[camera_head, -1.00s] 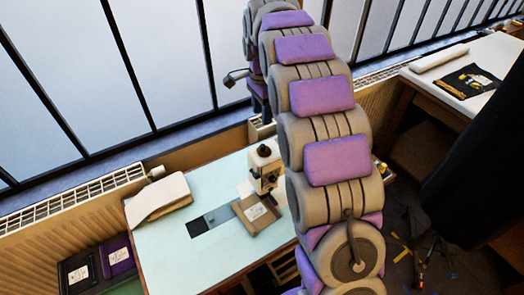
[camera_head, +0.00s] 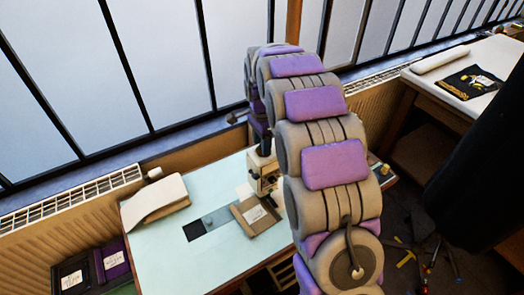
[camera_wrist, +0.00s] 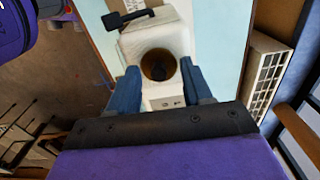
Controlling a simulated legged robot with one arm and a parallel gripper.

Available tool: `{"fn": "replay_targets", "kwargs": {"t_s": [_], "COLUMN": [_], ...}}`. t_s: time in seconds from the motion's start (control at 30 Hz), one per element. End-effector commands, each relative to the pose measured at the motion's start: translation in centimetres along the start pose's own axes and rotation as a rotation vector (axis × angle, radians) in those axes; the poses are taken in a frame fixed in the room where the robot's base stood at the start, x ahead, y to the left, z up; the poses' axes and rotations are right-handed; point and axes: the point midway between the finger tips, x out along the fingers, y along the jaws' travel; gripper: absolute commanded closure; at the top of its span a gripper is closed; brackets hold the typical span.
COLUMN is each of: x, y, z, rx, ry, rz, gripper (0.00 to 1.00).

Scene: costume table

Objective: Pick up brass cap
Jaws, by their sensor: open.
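The brass cap (camera_wrist: 158,64) appears in the wrist view as a round, brownish piece with a dark centre on the top of a white machine (camera_wrist: 133,43). My gripper (camera_wrist: 159,72) is open, with one blue finger at each side of the cap. I cannot tell whether either finger touches it. The head view shows the machine (camera_head: 262,183) standing on the pale table, with the end of my arm over its top. The cap is hidden there.
The pale blue table (camera_head: 165,250) carries a brown tray (camera_head: 258,217) with a label in front of the machine and a cream folded cloth (camera_head: 155,200) at left. A radiator (camera_head: 75,203) and windows run behind. The table's front left is clear.

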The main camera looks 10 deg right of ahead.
Motion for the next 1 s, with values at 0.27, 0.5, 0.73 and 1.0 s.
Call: {"fn": "replay_targets", "kwargs": {"t_s": [0.27,0.5,0.73,1.0], "x": [0.21,0.2,0.2,0.19], "y": [0.02,0.01,0.01,0.02], "z": [0.0,-0.01,-0.01,-0.01], "rx": [0.0,-0.001,-0.001,-0.001], "ry": [0.001,0.001,0.001,0.001], "rz": [0.0,0.0,0.0,0.0], "gripper": [0.54,0.77,0.99,1.0]}}
